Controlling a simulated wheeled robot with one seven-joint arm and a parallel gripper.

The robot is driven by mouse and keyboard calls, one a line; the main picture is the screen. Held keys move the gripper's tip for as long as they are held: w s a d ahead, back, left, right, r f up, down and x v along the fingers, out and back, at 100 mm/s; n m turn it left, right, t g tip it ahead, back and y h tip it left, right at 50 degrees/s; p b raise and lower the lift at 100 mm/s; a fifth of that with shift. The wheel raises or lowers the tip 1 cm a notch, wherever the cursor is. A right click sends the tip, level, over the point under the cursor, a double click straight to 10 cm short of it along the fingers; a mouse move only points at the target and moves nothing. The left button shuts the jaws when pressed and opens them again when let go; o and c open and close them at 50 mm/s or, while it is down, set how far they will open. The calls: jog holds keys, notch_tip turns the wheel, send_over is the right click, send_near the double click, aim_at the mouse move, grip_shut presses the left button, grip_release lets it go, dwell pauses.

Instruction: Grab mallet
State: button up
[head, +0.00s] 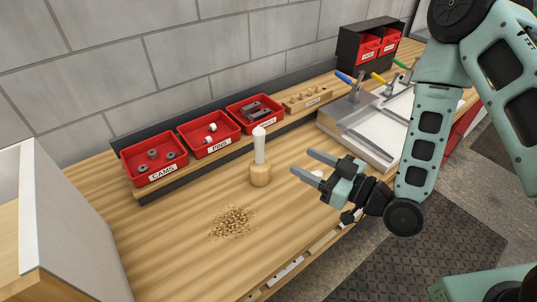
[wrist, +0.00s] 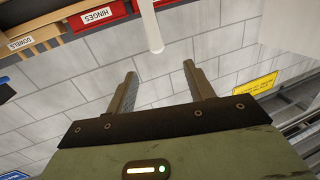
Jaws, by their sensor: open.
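The mallet stands upright on the bench, its pale wooden head (head: 260,174) down and its white handle (head: 260,145) pointing up. In the head view, my gripper (head: 300,161) is open and empty, to the right of the mallet, with its fingers pointing left toward it. A gap shows between the fingertips and the mallet. In the wrist view, the white handle (wrist: 151,22) comes down from the top edge, its end just beyond the open fingertips (wrist: 160,69) and roughly in line with the space between them. The mallet head is out of the wrist view.
Red bins labelled CAMS (head: 155,178), PINS (head: 220,148) and HINGES (head: 268,126) stand behind the mallet, beside a wooden dowel block (head: 306,101). Wood shavings (head: 233,222) lie in front. A clamp fixture (head: 350,118) is at the right. The front bench is mostly clear.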

jog(key=b, duration=1)
send_near(263, 136)
jog(key=w+a+f, duration=0.1)
jog(key=a, duration=0.1)
jog(key=b, duration=0.2)
jog(key=w+b, duration=0.1)
jog(key=b, duration=0.1)
jog(key=shift+a, duration=0.25)
jog(key=x, duration=0.2)
jog(key=r+p+x, duration=0.1)
jog(key=x, duration=0.1)
jog(key=p+x, duration=0.2)
jog(key=x, duration=0.4)
jog(key=shift+w+f, duration=0.2)
jog(key=shift+d, duration=0.1)
jog(key=shift+c, duration=0.3)
grip_shut()
